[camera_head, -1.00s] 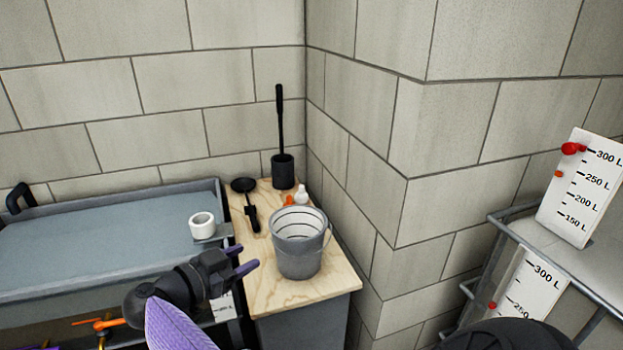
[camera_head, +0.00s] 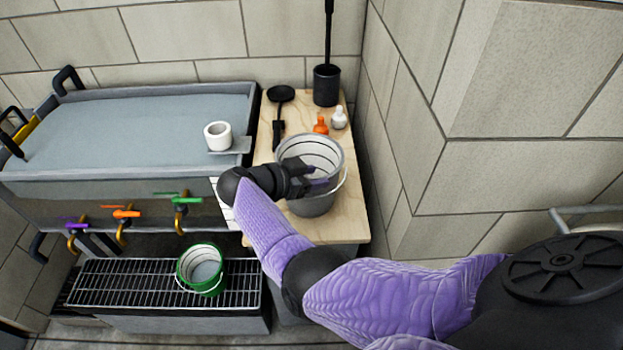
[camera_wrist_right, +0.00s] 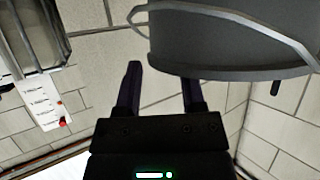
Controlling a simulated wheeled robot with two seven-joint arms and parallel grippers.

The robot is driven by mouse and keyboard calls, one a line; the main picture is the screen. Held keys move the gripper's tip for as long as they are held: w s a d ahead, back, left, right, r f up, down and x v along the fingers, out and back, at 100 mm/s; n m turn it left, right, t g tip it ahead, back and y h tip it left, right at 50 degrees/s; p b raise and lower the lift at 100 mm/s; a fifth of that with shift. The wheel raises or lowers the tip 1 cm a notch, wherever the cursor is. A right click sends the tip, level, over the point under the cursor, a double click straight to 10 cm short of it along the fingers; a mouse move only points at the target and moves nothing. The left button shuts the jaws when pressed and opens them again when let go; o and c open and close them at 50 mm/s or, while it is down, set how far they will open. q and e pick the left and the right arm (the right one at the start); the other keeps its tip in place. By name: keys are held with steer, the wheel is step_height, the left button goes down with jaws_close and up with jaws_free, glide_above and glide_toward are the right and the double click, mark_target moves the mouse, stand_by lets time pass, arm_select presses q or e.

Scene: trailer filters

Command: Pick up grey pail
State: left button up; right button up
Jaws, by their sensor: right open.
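The grey pail (camera_head: 314,204) stands upright on a wooden-topped cabinet (camera_head: 351,222) in the corner, its thin handle hanging at its right side. My right gripper (camera_head: 326,184) reaches in from the lower right and overlaps the pail's front left side in the head view. In the right wrist view my right gripper (camera_wrist_right: 160,85) has its two fingers spread with nothing between them, and the pail (camera_wrist_right: 230,40) fills the upper right, above and beyond the right finger. Whether a finger touches the pail cannot be told. My left gripper is not in view.
A green pail (camera_head: 203,268) sits on the grating below. A black ladle (camera_head: 279,115), brush holder (camera_head: 327,85), orange bottle (camera_head: 321,125) and white bottle (camera_head: 339,118) surround the pail. Walls close the corner.

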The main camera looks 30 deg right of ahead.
steer(key=shift+x, duration=1.15)
jaws_close()
stand_by(0.5)
